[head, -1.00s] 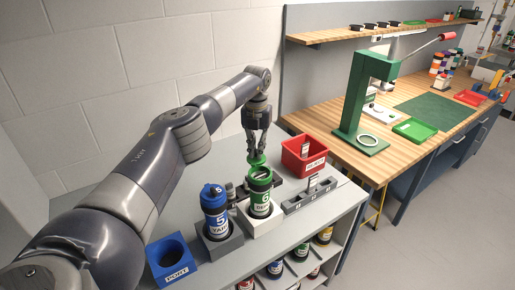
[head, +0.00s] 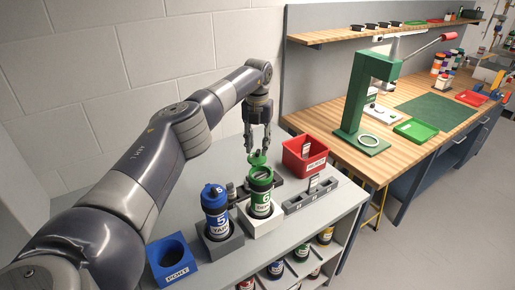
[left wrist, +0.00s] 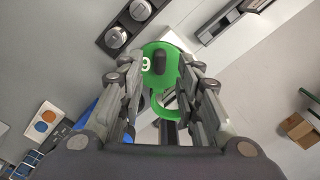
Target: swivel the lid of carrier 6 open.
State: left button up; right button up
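Carrier 6 (head: 261,194) is a green and black tube standing upright in a white block. Its green lid (head: 257,159) is swung off to the far side, leaving the green rim and mouth uncovered. In the left wrist view the lid (left wrist: 155,72), with its number and dark knob, lies beside the green rim (left wrist: 171,111). My left gripper (head: 257,142) points down just above the lid. Its fingers are apart, with the lid showing between them in the wrist view and nothing held. My right gripper is not in view.
Blue carrier 5 (head: 216,220) stands in a grey block to the left. A blue port block (head: 172,262) is near the front. A red bin (head: 304,154) and a grey slotted rack (head: 309,195) are right of carrier 6. A green press (head: 364,100) stands on the wooden bench.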

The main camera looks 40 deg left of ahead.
aim_at(258, 152)
pick_arm(q)
notch_tip(258, 152, up, 10)
dwell(0.3)
dwell(0.4)
